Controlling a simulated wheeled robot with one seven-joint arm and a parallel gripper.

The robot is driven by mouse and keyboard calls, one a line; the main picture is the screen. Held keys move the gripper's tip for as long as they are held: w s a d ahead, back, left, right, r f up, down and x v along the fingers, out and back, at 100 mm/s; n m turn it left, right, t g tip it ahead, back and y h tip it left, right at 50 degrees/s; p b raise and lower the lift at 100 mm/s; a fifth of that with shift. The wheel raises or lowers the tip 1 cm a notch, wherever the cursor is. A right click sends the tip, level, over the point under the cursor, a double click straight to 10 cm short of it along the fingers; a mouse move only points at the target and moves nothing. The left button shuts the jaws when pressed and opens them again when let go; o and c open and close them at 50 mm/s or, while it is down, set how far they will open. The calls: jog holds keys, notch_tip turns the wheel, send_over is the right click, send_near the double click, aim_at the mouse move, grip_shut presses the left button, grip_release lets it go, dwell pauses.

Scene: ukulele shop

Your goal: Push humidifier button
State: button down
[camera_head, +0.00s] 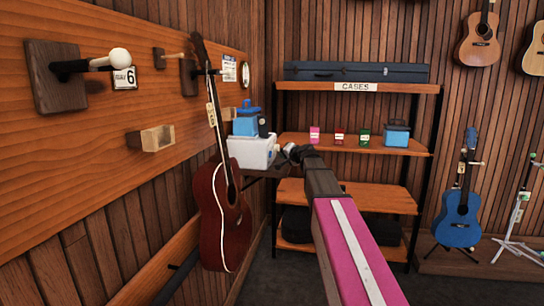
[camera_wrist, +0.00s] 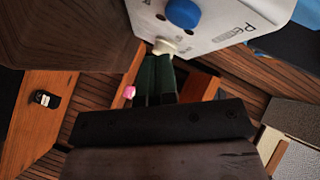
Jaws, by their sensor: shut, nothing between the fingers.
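The humidifier is a white box (camera_head: 253,153) with a blue part on top, standing on a small shelf in the corner in the head view. In the wrist view its white face (camera_wrist: 223,25) fills the top, with a round blue knob (camera_wrist: 185,13) and a small cream button (camera_wrist: 165,46). My gripper (camera_wrist: 160,58) is shut and empty, its dark fingertips right at the cream button. I cannot tell whether they touch or press it. In the head view my gripper (camera_head: 287,152) is small and dark, close to the right side of the box.
A dark red guitar (camera_head: 222,215) hangs on the left wall, near the humidifier. A shelf rack (camera_head: 350,194) with a blue case (camera_head: 350,72) and small boxes stands behind my arm. A blue ukulele (camera_head: 457,218) stands at the right. The floor between shows some free room.

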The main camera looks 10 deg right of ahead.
jog(key=shift+s+d, duration=0.25)
jog(key=shift+d, duration=0.55)
jog(key=shift+s+d, duration=0.3)
jog(key=shift+d, duration=0.5)
jog(key=shift+s+d, duration=0.25)
jog(key=shift+d, duration=0.55)
